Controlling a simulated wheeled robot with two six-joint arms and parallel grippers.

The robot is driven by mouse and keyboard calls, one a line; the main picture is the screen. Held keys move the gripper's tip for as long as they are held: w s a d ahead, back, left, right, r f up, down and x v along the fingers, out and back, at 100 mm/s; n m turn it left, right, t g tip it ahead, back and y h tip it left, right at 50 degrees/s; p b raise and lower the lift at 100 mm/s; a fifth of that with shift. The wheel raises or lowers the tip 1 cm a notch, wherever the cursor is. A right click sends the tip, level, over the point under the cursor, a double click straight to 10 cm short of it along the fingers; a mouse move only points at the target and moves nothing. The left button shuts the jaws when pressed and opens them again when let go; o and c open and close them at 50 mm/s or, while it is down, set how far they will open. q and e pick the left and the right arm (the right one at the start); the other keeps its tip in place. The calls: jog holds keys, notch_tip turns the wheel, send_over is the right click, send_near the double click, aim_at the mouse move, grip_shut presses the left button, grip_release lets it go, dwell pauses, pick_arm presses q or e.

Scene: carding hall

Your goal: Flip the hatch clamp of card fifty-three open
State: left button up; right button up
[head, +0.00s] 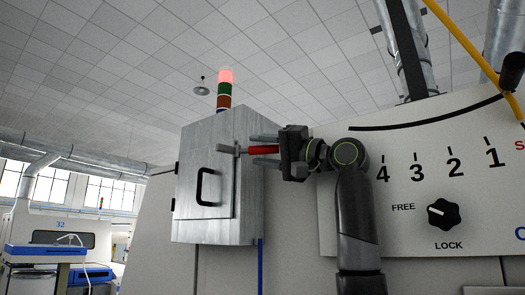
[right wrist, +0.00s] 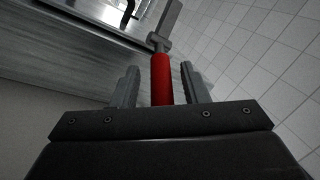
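The hatch clamp has a red grip (head: 263,149) and a grey metal bar (head: 228,150) at its left end, lying across the upper right edge of the hatch door (head: 212,159). The grip points right, roughly level. My right gripper (head: 258,148) is around the red grip, one finger above and one below. In the right wrist view the red grip (right wrist: 161,80) stands between the two fingers of the gripper (right wrist: 160,85), with a gap on each side. The fingers are open. My left gripper is not in view.
The hatch is on a brushed metal box (head: 250,205) with a black pull handle (head: 206,187). A signal tower (head: 224,92) rises behind it. At right is a panel (head: 420,225) with a FREE/LOCK knob (head: 443,213). A machine marked 32 (head: 50,240) stands far left.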

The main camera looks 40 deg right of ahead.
jog(key=shift+s+r, duration=0.1)
jog(key=shift+r, duration=0.2)
jog(key=r, duration=0.7)
jog(key=shift+s+a+r, duration=0.15)
jog(key=shift+s+r, duration=0.05)
jog(key=shift+w+r, duration=0.2)
jog(key=shift+r, duration=0.35)
jog(key=shift+w+r+p, duration=0.2)
jog(key=shift+r+p, duration=0.05)
jog(key=shift+p, duration=0.05)
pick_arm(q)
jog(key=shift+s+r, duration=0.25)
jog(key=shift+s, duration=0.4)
pick_arm(e)
jog(key=shift+s+r, duration=0.2)
jog(key=shift+w+d, duration=0.15)
jog(key=shift+d, duration=0.05)
